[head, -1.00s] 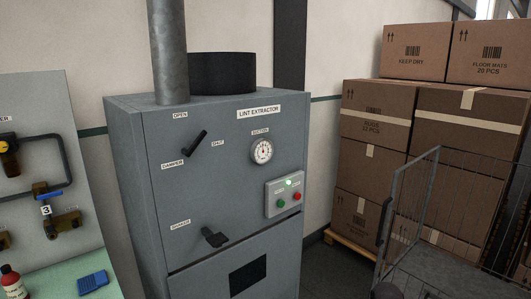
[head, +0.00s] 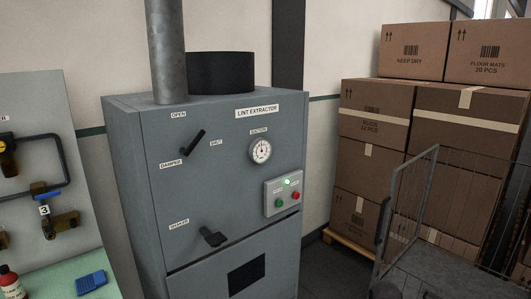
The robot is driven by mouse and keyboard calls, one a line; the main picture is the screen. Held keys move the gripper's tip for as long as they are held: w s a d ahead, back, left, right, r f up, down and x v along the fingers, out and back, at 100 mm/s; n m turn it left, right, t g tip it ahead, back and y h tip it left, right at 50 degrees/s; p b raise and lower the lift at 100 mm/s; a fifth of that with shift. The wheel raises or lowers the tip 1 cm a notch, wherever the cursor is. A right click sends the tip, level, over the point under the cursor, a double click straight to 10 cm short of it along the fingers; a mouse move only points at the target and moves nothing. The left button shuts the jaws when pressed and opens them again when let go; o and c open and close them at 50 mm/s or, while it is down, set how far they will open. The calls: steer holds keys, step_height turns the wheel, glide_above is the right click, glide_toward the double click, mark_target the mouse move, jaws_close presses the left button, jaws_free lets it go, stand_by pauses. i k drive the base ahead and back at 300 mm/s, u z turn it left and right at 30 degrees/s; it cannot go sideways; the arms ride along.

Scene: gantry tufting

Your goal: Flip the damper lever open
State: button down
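The damper lever (head: 195,143) is a short black handle on the front of the grey lint extractor cabinet (head: 215,185). It slants from its lower-left end by the DAMPER label (head: 171,164) up to the right. An OPEN label (head: 179,115) is above it and to the left, and a SHUT label (head: 216,142) is to its right. The lever's free end points between the two labels, up and to the right. My gripper is not clearly in view; nothing touches the lever.
A second black handle (head: 214,238) marked SHAKER sits lower on the cabinet. A round gauge (head: 260,150) and a button box (head: 283,192) with a lit green lamp are to the right. A wire cage trolley (head: 408,215) and stacked cartons (head: 373,125) stand at right; a pipe panel (head: 45,150) at left.

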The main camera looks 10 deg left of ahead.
mark_target(187, 152)
steer(key=u, duration=1.6)
steer(key=i, duration=0.25)
steer(key=z, duration=0.45)
